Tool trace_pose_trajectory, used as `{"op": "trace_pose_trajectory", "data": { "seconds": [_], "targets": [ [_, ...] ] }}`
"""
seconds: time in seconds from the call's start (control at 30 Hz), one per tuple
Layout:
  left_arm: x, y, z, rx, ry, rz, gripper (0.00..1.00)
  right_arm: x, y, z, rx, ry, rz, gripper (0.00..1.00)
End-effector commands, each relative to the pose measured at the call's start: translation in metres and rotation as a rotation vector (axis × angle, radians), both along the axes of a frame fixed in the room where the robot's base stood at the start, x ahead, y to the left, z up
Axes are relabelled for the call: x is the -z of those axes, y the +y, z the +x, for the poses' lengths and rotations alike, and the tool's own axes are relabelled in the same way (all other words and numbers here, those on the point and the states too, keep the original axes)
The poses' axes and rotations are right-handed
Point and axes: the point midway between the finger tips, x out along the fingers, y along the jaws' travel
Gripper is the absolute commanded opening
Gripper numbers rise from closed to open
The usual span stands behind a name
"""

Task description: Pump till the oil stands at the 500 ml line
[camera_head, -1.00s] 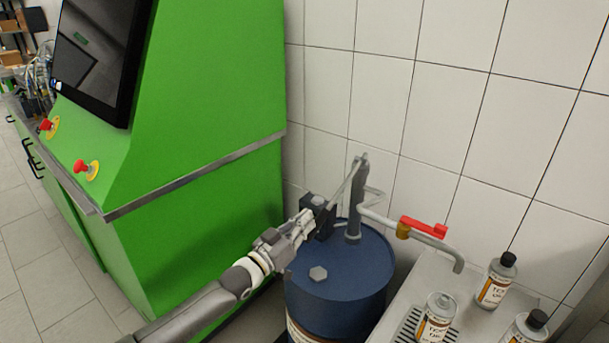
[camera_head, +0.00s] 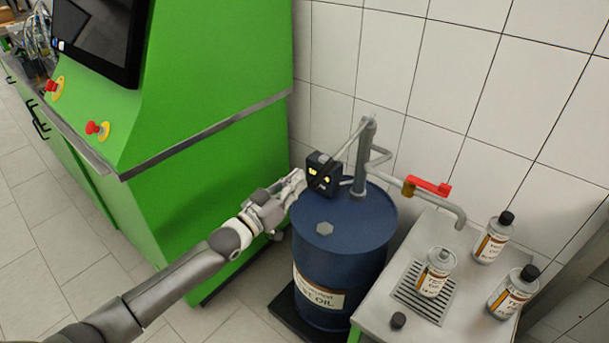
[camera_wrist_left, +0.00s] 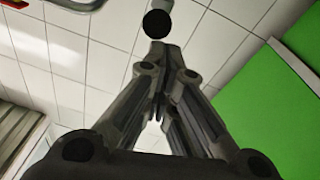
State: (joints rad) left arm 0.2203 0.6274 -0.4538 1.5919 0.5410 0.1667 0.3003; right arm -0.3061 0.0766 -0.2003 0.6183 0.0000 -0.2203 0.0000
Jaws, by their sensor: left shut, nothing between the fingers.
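The pump (camera_head: 361,160) stands upright on the blue oil drum (camera_head: 340,255). Its lever (camera_head: 346,150) slopes down left to a black grip. A box (camera_head: 322,165) with small yellow lit signs stands behind the grip. My left gripper (camera_head: 301,180) is shut and empty beside the grip. In the left wrist view a dark round end (camera_wrist_left: 156,23), seemingly the grip's, lies just beyond the shut fingertips (camera_wrist_left: 158,85); contact cannot be told. The spout (camera_head: 461,215) points down near an uncapped bottle (camera_head: 437,272) on the drain grate. Its oil level and 500 ml line cannot be made out.
A red valve handle (camera_head: 428,187) sits on the spout pipe. Two capped bottles (camera_head: 493,238) (camera_head: 513,293) and a loose black cap (camera_head: 398,320) are on the metal bench (camera_head: 465,318). A green cabinet (camera_head: 215,80) stands left of the drum; the tiled wall is behind.

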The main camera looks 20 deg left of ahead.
Motion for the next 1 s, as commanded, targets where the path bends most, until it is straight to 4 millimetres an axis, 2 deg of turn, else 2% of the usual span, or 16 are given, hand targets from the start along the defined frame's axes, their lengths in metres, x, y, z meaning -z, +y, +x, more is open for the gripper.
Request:
{"op": "trace_pose_trajectory", "data": {
  "seconds": [0.2, 0.4, 1.0],
  "targets": [
    [0.008, 0.013, -0.032, 0.001, 0.003, 0.003, 0.00, 0.003, -0.003, 0.009, -0.001, -0.012, -0.003, 0.38],
    [0.009, 0.020, -0.049, 0.001, -0.001, 0.001, 0.00, 0.004, -0.004, 0.010, -0.002, -0.013, -0.003, 0.38],
    [0.009, 0.023, -0.054, 0.000, -0.004, -0.001, 0.00, 0.004, -0.003, 0.006, -0.001, -0.008, -0.003, 0.38]
  ]
}}
